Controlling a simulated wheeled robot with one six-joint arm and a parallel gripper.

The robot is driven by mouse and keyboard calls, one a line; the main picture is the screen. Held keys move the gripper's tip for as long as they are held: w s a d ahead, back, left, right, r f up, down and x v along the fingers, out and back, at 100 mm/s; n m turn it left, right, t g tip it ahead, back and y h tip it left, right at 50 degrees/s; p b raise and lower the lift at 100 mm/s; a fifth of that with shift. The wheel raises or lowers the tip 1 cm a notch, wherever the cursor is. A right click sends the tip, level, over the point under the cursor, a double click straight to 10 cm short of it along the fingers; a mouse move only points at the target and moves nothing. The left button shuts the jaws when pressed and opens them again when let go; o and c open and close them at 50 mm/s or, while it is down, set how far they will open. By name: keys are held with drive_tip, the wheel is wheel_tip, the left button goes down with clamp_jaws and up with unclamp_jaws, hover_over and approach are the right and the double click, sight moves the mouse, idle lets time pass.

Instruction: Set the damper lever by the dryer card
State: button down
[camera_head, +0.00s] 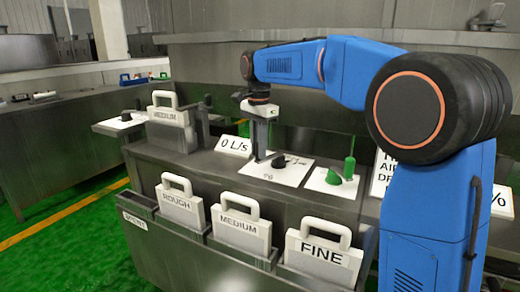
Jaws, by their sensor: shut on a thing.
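My gripper (261,155) points down over the left part of a white dial plate (262,177) on the grey bench. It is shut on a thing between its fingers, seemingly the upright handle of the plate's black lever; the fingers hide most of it. The lever's black hub (279,162) shows just right of the fingers. The plate has small marks too blurred to read well. A dryer card (385,174) stands at the right; my blue arm hides its middle, and a "%" (500,201) shows on its far side.
A green lever (349,166) stands on another white plate right of my gripper. A "0 L/s" sign (234,146) stands behind left. Handled blocks marked ROUGH (181,211), MEDIUM (241,232) and FINE (324,259) sit along the front. Another MEDIUM block (168,117) stands at left.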

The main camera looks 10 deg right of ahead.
idle(0.3)
drive_tip(key=c, duration=1.5)
unclamp_jaws()
drive_tip(key=shift+c, duration=0.2)
wheel_tip(320, 180, up, 17)
drive_tip(key=shift+r, duration=0.2)
drive_tip(key=s+d+f+n+t, duration=0.1)
drive_tip(key=s+d+f+n, duration=0.1)
drive_tip(key=s+d+f, duration=0.3)
drive_tip(key=s+d+f+n+t, duration=0.1)
drive_tip(key=s+d+f+n, duration=0.15)
drive_tip(key=s, duration=0.45)
drive_tip(key=s+d+f+n, duration=0.2)
drive_tip(key=s+d+f, duration=0.15)
drive_tip(key=s, duration=0.35)
drive_tip(key=s+d+f+n+t, duration=0.1)
drive_tip(key=s+d+f+n, duration=0.1)
drive_tip(key=s+f, duration=0.7)
drive_tip(key=s+d+f+n+t, duration=0.1)
drive_tip(key=s+d+f+n, duration=0.2)
drive_tip(key=s+f, duration=0.6)
wheel_tip(320, 180, down, 4)
drive_tip(key=shift+s+d+f+n+t, duration=0.1)
drive_tip(key=shift+s+d+n+t, duration=0.15)
drive_tip(key=shift+d+n+t, duration=0.15)
